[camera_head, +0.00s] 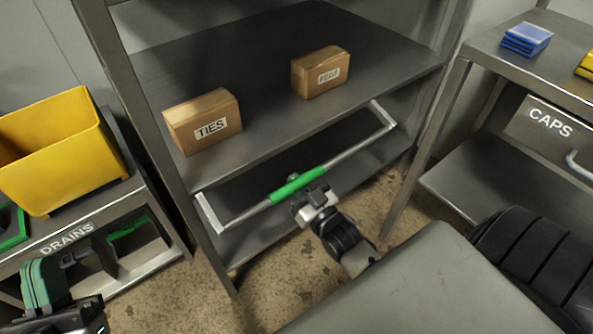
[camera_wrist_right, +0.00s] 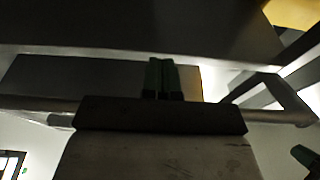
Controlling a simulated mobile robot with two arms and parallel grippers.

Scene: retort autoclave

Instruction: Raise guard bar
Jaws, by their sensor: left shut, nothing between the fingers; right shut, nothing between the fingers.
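The guard bar (camera_head: 345,157) is a grey metal bar with a green grip (camera_head: 298,184) at its middle and a bent arm at each end. It sits across the front of the rack, below the shelf with the boxes. My right gripper (camera_head: 303,190) is shut and empty, right at the green grip. Whether it touches the bar is unclear. In the right wrist view its closed fingers (camera_wrist_right: 163,78) point toward the rack, and the bar (camera_wrist_right: 285,115) crosses behind the gripper body. My left gripper (camera_head: 42,283) is shut and empty at the lower left, away from the bar.
Cardboard boxes, one labelled TIES (camera_head: 205,122), stand on the rack shelf (camera_head: 265,100) above the bar. A yellow bin (camera_head: 60,145) stands on the DRAINS unit at left. A CAPS table (camera_head: 495,60) stands at right. Speckled floor (camera_head: 270,290) is clear in front.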

